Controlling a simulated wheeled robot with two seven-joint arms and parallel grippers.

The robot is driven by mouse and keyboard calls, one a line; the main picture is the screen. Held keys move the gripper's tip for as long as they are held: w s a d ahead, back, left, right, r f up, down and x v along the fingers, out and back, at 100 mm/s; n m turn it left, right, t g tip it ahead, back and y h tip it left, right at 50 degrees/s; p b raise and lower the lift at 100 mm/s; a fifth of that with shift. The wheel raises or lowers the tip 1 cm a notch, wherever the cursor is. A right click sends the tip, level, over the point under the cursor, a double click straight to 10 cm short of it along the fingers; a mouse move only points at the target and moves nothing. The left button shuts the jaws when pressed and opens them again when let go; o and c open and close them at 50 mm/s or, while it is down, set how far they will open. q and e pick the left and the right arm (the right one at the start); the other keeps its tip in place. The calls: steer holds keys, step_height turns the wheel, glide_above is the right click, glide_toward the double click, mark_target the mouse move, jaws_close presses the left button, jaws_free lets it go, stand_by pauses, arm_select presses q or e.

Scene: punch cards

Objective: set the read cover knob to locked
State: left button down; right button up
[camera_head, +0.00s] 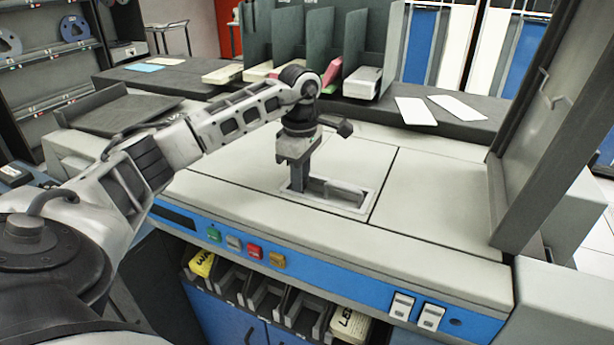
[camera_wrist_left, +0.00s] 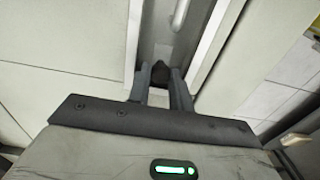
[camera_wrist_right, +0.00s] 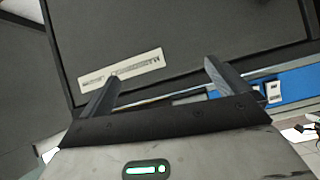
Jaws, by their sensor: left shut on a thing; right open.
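My left gripper (camera_head: 298,188) points down at the recess (camera_head: 350,207) in the pale top of the machine. In the left wrist view its fingers (camera_wrist_left: 160,82) are close together around a small dark knob (camera_wrist_left: 160,70), which sits at the near end of the recess. The gripper is shut on it. In the head view the fingers hide the knob, and I cannot read its setting. My right gripper (camera_wrist_right: 165,85) is open with nothing between its fingers; it shows only in its own wrist view.
A rounded metal bar (camera_wrist_left: 181,15) lies in the recess beyond the knob. Coloured buttons (camera_head: 254,251) line the blue front panel. An upright grey panel (camera_head: 545,130) bounds the right side. A dark panel with a white label (camera_wrist_right: 120,68) fills the right wrist view.

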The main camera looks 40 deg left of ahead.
arm_select(q)
steer(key=shift+a, duration=0.3)
steer(key=c, duration=1.5)
jaws_free()
steer(key=shift+s, duration=0.1)
step_height(320, 180, up, 16)
steer(key=p, duration=0.3)
arm_select(e)
steer(key=shift+s+d+r+n, duration=0.15)
steer(key=shift+d+r+n, duration=0.15)
steer(key=shift+r, duration=0.25)
